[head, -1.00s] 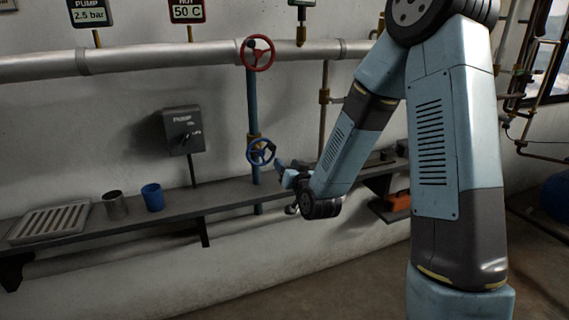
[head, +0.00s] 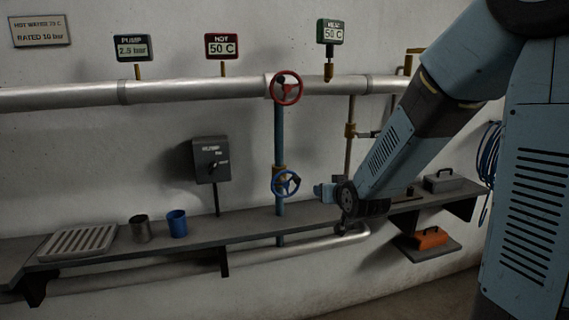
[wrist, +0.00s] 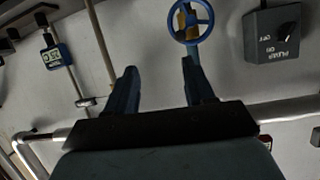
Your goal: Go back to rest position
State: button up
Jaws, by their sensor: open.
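My gripper (head: 326,192) is at the end of my arm, just right of the blue handwheel (head: 285,184) in the head view. In the wrist view its two fingers (wrist: 160,88) are spread apart with nothing between them. The blue handwheel (wrist: 191,21) shows there beyond the right fingertip, and the gripper appears apart from it. The blue wheel sits on a vertical blue pipe (head: 279,130), below a red handwheel (head: 286,88).
A shelf (head: 120,255) runs along the wall with a grate (head: 78,242), a metal cup (head: 140,229) and a blue cup (head: 177,223). A pump switch box (head: 212,160) is on the wall. A toolbox (head: 443,181) and an orange tool (head: 427,238) are at right.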

jog(key=s+d+r+g+h, duration=0.1)
jog(key=s+d+r+g, duration=0.1)
jog(key=s, duration=0.8)
jog(key=s+d+r+m+g+h, duration=0.1)
jog(key=s+d+r+g, duration=0.2)
jog(key=s, duration=0.7)
jog(key=s+d+r+g, duration=0.2)
jog(key=s+d+r, duration=0.2)
jog(key=s, duration=0.6)
jog(key=shift+d+r+m+g+h, duration=0.35)
jog(key=shift+d+m+g+h, duration=0.05)
jog(key=shift+d, duration=0.55)
dwell(4.0)
